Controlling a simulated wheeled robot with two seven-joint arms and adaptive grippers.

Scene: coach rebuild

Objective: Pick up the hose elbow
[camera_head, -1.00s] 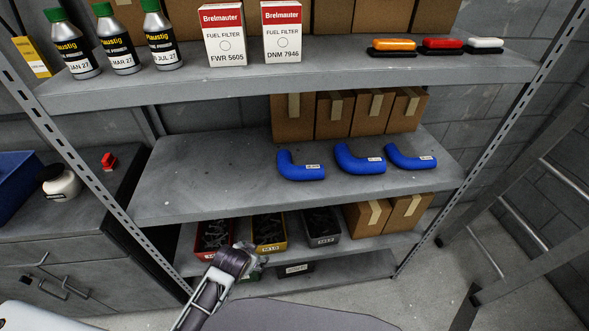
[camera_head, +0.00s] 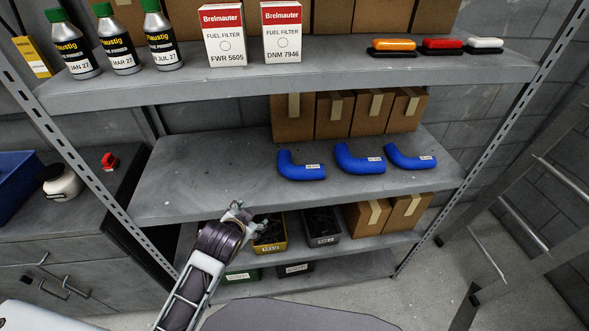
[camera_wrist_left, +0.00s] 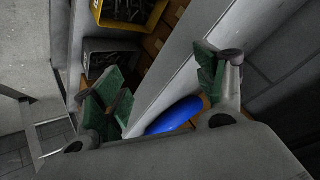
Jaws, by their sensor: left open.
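Three blue hose elbows lie side by side on the middle shelf (camera_head: 190,180) in the head view: a left one (camera_head: 293,171), a middle one (camera_head: 352,162) and a right one (camera_head: 404,160). Each carries a small white label, too small to read. My left gripper (camera_head: 238,212) is at the middle shelf's front edge, left of and nearer than the elbows, touching none. In the left wrist view its green-padded fingers (camera_wrist_left: 160,85) are spread apart and empty, and part of a blue elbow (camera_wrist_left: 174,116) shows low between them. My right gripper is not in view.
The upper shelf (camera_head: 340,68) overhangs the elbows; cardboard boxes (camera_head: 335,115) stand behind them. Bins, including a yellow one (camera_head: 270,247), sit on the shelf below. A slotted post (camera_head: 490,140) and a ladder (camera_head: 535,240) stand at right. The middle shelf's left half is clear.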

